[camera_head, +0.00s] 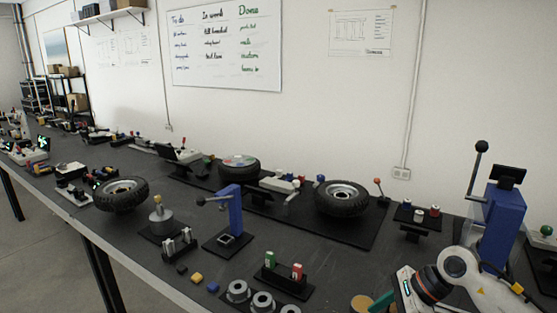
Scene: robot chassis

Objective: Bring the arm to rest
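My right arm (462,272) comes in at the lower right. It is white with a black and orange ring at the wrist, and its lower part is cut off by the bottom edge. A pale boxy part with a red mark (407,284) sits at the end of the wrist. I cannot make out fingers there or whether they are open or shut. My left arm and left gripper do not show.
A long dark workbench (325,240) runs along the wall. Wheels (342,197) (121,194), a blue press (230,212), a larger blue lever press (502,225) close behind my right arm, and a holder with green and red pieces (284,281) stand on it.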

